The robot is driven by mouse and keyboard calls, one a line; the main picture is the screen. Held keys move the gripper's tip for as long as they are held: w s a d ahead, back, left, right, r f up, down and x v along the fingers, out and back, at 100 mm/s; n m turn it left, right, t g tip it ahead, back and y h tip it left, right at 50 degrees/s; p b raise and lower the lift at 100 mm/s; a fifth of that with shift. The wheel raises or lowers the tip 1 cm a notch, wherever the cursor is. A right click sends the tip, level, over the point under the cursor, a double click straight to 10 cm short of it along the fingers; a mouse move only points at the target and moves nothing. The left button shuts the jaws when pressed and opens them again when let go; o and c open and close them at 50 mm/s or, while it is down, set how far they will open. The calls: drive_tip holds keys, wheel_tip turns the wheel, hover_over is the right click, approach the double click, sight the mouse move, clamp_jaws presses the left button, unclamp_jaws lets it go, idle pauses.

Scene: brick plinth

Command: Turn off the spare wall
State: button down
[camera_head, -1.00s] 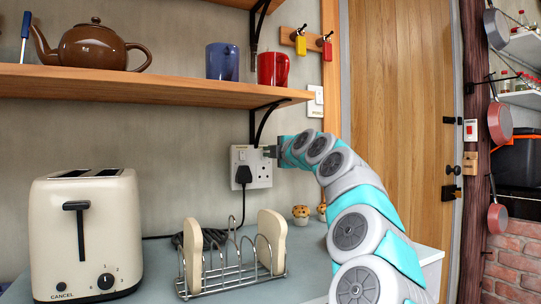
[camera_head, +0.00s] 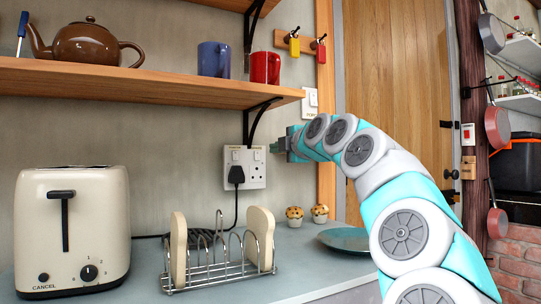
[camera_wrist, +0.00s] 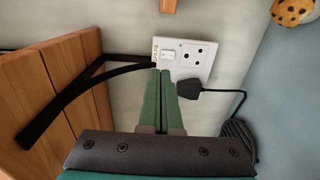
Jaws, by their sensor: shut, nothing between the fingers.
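A white double wall socket (camera_head: 245,167) is on the wall below the shelf. A black plug (camera_head: 236,175) is in its left outlet; the right outlet (camera_head: 257,175) is empty. The socket also shows in the wrist view (camera_wrist: 197,58), turned sideways, with the switch (camera_wrist: 168,56) beside the empty outlet. Whether the switch is on or off cannot be told. My gripper (camera_head: 272,148) is shut and empty, just right of the socket's upper edge. In the wrist view its green fingertips (camera_wrist: 160,73) appear just below the switch, apparently not touching it.
The wooden shelf (camera_head: 150,80) and its black bracket (camera_head: 258,120) are close above. A toaster (camera_head: 72,230), toast rack (camera_head: 220,265), muffins (camera_head: 294,216) and plate (camera_head: 345,240) stand on the counter. Another switch plate (camera_head: 311,100) is at upper right.

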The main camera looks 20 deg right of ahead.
drive_tip(key=shift+s+d+r, duration=0.1)
drive_tip(key=shift+s, duration=1.25)
drive_tip(key=shift+s+d+r, duration=0.1)
drive_tip(key=shift+s, duration=1.2)
